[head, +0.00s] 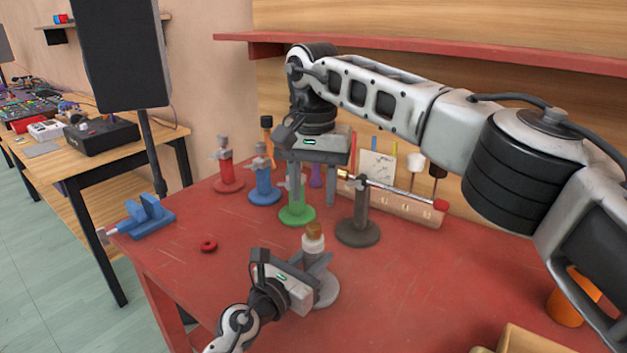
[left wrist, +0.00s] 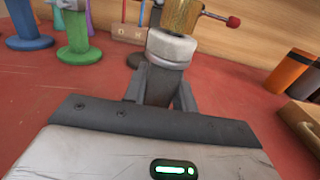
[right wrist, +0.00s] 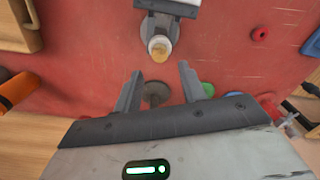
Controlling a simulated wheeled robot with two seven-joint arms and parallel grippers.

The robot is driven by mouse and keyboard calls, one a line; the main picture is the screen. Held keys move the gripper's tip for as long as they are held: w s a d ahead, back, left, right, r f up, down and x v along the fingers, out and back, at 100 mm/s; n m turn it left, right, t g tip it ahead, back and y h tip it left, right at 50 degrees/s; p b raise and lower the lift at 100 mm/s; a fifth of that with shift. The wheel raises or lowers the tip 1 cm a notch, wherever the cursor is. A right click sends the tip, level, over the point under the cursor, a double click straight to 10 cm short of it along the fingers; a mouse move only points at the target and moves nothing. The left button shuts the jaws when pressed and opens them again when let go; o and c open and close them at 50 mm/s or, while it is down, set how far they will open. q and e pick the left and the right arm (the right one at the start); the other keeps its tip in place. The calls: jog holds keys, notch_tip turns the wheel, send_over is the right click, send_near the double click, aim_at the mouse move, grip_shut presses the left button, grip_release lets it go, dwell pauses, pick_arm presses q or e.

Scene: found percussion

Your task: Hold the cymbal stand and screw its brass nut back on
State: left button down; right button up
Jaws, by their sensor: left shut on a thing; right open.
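The pale grey cymbal stand (head: 327,288) stands upright near the front of the red table. A brass-coloured piece (head: 313,230), seemingly the nut, sits on its top; how far it is threaded cannot be told. My left gripper (head: 318,268) is shut on the stand's post below the pale collar (left wrist: 170,48). The brass piece (left wrist: 182,15) shows above the collar in the left wrist view. My right gripper (head: 313,190) points down, open and empty, behind and above the stand. In the right wrist view the stand's brass top (right wrist: 160,48) lies beyond the open fingers (right wrist: 160,82).
Red (head: 226,175), blue (head: 264,187) and green (head: 297,214) stands are at the back left. A dark stand (head: 358,232) is behind the held one, near a rack (head: 400,208). A red ring (head: 208,245) lies at left. An orange cup (head: 564,305) is at right. The middle right is clear.

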aim_at(314, 225)
notch_tip(314, 225, down, 7)
jog(key=shift+r, duration=0.1)
dwell(0.4)
